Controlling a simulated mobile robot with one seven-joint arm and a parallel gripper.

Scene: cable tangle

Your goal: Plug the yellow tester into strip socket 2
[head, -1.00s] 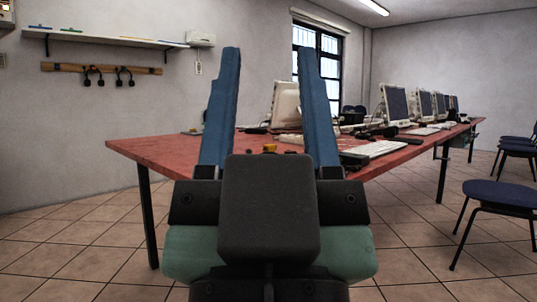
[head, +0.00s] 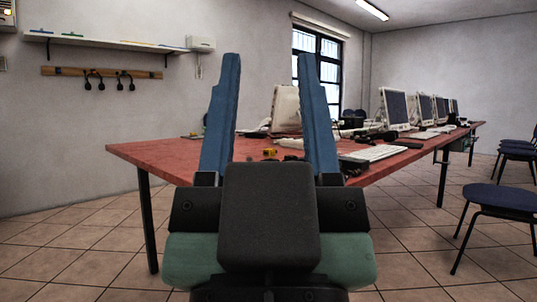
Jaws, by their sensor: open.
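My gripper (head: 270,75) is open and empty in the middle of the head view, its two blue fingers pointing up and well apart. Beyond it stands a red table (head: 165,155). A small yellow thing (head: 270,153) lies on the table between the fingers; it may be the yellow tester, but it is too small to be sure. A dark object sits beside it. I cannot make out the power strip or socket 2; the fingers and hand cover part of the tabletop.
White monitors (head: 394,108) and a keyboard (head: 374,153) stand along the table to the right. Blue chairs (head: 499,196) are at the right. A wall shelf (head: 105,41) and a hook rail (head: 100,72) hang at the left. The tiled floor at left is clear.

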